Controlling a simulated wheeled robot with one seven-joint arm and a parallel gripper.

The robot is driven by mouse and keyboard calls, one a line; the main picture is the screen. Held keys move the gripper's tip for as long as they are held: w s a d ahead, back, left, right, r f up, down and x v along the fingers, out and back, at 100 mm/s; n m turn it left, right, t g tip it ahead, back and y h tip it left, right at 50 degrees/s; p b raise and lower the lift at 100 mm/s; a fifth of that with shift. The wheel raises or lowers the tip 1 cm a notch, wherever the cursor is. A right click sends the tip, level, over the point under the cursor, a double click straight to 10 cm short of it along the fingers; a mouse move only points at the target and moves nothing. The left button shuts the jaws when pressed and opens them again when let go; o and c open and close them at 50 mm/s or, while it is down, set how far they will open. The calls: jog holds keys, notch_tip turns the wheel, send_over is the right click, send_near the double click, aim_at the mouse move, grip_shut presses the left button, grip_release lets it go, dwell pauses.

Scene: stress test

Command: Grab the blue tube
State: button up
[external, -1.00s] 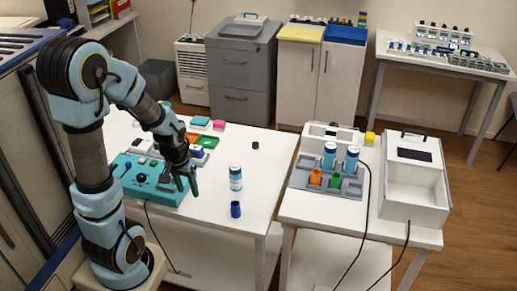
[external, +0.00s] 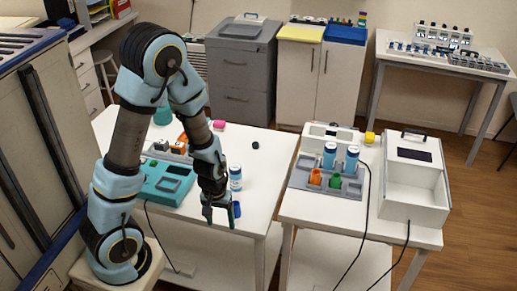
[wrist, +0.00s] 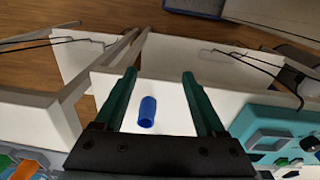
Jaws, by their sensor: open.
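In the wrist view my gripper (wrist: 160,75) has one green finger on each side of the tube, the tube nearer the left finger. I cannot tell how high the fingers are above the table.
A blue-and-white bottle (external: 236,178) stands just behind the tube. A teal device (external: 166,183) lies to the left on the white table (external: 265,190). A second table at right carries a grey rack (external: 325,182) and a white box (external: 412,180). A small black cap (external: 255,145) lies farther back.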

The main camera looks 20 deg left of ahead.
jog(key=s+d+f+n+y+p, duration=0.1)
jog(key=s+d+f+y+p, duration=0.15)
jog(key=s+f, duration=0.35)
jog(key=m+t+h+p, duration=0.1)
jog(key=t+h+p, duration=0.1)
jog(key=t, duration=1.4)
send_near(237, 202)
jog(key=w, duration=0.3)
jog(key=w+b, duration=0.2)
jog(key=shift+w+f, duration=0.2)
jog(key=shift+f, duration=0.1)
jog(key=shift+w+b, duration=0.4)
jog(key=shift+w, duration=0.2)
jog(key=w+b, duration=0.1)
jog(key=w, duration=0.1)
jog(key=w+f+b, duration=0.1)
jog(key=w, duration=0.1)
jog(key=shift+w+a+b, duration=0.15)
jog(key=shift+a+b, duration=0.05)
jog(key=shift+b, duration=0.2)
jog(key=shift+w, duration=0.4)
